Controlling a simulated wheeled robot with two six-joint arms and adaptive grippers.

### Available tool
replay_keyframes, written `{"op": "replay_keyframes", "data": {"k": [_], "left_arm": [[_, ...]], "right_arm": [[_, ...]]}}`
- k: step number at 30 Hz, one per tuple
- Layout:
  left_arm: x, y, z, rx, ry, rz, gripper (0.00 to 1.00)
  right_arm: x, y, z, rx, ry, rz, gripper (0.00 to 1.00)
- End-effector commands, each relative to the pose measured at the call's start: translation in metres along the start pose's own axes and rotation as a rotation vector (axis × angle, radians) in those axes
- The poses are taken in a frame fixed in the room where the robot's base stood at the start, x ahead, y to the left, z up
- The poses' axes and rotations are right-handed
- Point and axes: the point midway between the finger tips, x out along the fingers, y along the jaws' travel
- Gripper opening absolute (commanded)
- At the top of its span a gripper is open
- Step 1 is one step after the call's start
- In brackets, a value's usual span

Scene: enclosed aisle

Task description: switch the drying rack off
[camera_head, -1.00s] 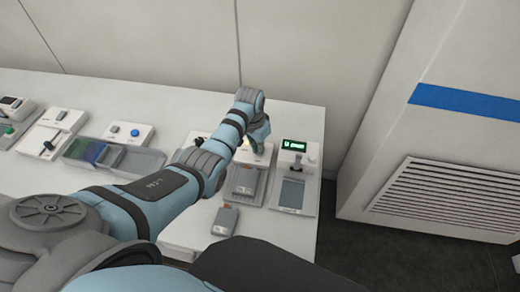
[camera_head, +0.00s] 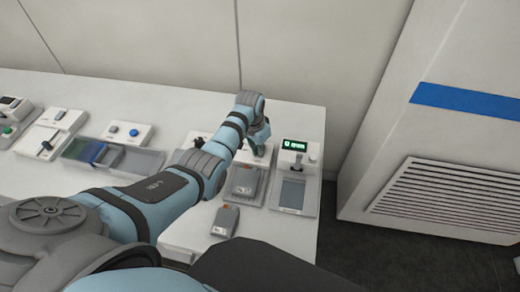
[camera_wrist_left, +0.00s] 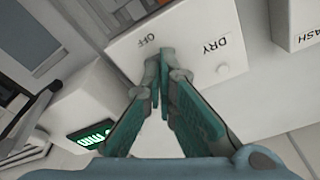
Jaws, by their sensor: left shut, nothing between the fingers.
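The drying rack's white control box (camera_wrist_left: 195,45) shows in the left wrist view with the labels OFF and DRY. A small round pale lamp (camera_wrist_left: 222,69) on it looks unlit. My left gripper (camera_wrist_left: 160,65) is shut and empty, its fingertips over the box close to OFF. The fingers hide the switch, so its position and any contact cannot be told. In the head view my left gripper (camera_head: 262,150) points down at the box, behind a grey tray-like unit (camera_head: 245,182). My right gripper is not in view.
A device with a green display (camera_head: 294,144) stands just right of the gripper. A box marked WASH (camera_wrist_left: 300,22) is beside the DRY box. Other switch boxes and a clear bin (camera_head: 112,156) line the table's left. A wall closes the back.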

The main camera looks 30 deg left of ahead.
Motion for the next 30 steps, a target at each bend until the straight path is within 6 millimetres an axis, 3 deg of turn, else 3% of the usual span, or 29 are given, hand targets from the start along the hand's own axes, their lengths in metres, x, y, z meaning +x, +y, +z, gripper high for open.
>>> {"op": "replay_keyframes", "data": {"k": [5,17,23,30], "left_arm": [[-0.009,0.000,-0.001,0.000,0.000,0.000,0.00],[-0.054,0.000,-0.009,0.000,0.001,0.000,0.00],[-0.070,0.000,-0.011,0.000,0.000,0.000,0.00],[-0.070,0.000,-0.010,0.000,0.000,0.000,0.00]], "right_arm": [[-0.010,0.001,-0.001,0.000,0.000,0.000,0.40],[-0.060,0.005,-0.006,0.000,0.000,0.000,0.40],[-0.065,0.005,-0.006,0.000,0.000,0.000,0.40],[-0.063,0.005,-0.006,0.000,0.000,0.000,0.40]]}}
